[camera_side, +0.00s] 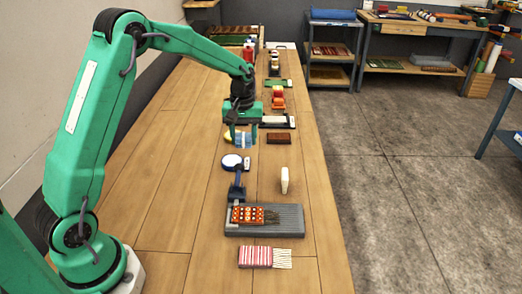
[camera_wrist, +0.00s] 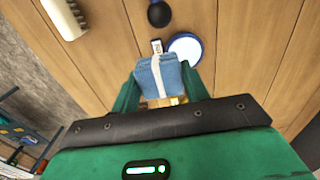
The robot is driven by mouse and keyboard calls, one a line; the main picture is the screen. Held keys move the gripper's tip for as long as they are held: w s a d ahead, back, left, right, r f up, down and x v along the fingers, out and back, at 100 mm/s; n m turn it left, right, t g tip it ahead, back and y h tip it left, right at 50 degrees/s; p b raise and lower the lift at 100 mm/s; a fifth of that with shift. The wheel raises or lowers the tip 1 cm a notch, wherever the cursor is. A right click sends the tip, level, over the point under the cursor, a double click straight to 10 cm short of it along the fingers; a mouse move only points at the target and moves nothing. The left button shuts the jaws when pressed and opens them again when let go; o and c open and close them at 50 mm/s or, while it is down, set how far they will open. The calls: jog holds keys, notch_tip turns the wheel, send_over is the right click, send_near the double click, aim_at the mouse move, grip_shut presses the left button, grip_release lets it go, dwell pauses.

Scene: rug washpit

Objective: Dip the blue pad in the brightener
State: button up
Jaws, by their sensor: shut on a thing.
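My gripper (camera_side: 243,143) is shut on the blue pad (camera_wrist: 152,84), a soft light-blue block with a white band, and holds it above the table. The pad also shows under the gripper in the side view (camera_side: 242,138). A round dish with a blue rim and white inside (camera_side: 231,161), which looks like the brightener, stands just nearer the side camera than the pad. In the wrist view the dish (camera_wrist: 186,46) is just beyond the pad, which hides part of its near edge. Its contents cannot be read.
A yellow thing (camera_side: 228,135) is partly hidden by the pad. A white brush (camera_side: 284,180) and a brown block (camera_side: 279,138) are to the right. A patterned rug sits on a grey board (camera_side: 290,222). The table's left side is clear.

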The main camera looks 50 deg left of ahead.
send_near(232, 160)
jog(key=shift+a+r, duration=0.1)
jog(key=shift+r, duration=0.05)
jog(key=shift+f, duration=3)
jog(key=shift+f, duration=0.65)
dwell(0.9)
jog(key=shift+r, duration=0.2)
notch_tip(232, 160, up, 7)
dwell(1.0)
jog(key=shift+f, duration=0.1)
dwell(0.4)
